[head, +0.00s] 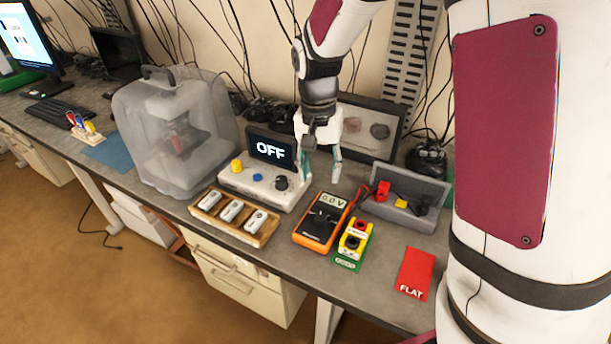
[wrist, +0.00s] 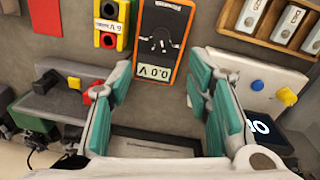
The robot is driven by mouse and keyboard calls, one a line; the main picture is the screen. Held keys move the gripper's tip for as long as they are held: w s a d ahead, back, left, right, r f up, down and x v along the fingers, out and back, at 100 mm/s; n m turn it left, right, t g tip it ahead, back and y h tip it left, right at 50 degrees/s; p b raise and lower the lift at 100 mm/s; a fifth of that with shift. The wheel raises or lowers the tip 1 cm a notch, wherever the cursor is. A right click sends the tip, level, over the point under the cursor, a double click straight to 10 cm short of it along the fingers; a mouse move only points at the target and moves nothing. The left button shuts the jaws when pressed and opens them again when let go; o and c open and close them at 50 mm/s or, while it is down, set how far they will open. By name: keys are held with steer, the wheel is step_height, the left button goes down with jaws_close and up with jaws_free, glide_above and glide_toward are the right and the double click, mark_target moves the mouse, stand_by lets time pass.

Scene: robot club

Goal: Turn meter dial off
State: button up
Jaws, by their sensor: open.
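The orange multimeter (head: 304,236) lies on the bench near the front, with its display reading about 0.0 V. Its dark round dial (head: 325,216) sits below the display. In the wrist view the meter (wrist: 183,28) is at the top centre, with the dial (wrist: 159,40) facing the camera and the display (wrist: 154,72) below it. My gripper (head: 320,170) is open and empty, behind the meter and apart from it. In the wrist view its teal fingers (wrist: 160,82) are spread, nothing between them. The dial's exact pointer setting is too small to tell.
A white console (head: 240,182) with an "OFF" screen stands left of my gripper. A wooden tray (head: 208,222) of white blocks, a yellow two-port box (head: 355,238), a grey bin (head: 420,213) and a red FLAT card (head: 415,272) surround the meter. A red lead runs beside it.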

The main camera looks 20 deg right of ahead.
mark_target(321, 215)
steer(key=f, duration=0.4)
steer(key=f+p, duration=0.1)
steer(key=f, duration=0.4)
steer(key=f+p, duration=0.1)
steer(key=f, duration=0.4)
steer(key=shift+w+d+f, duration=0.15)
steer(key=shift+d+f, duration=0.1)
steer(key=shift+d, duration=0.1)
jaws_close()
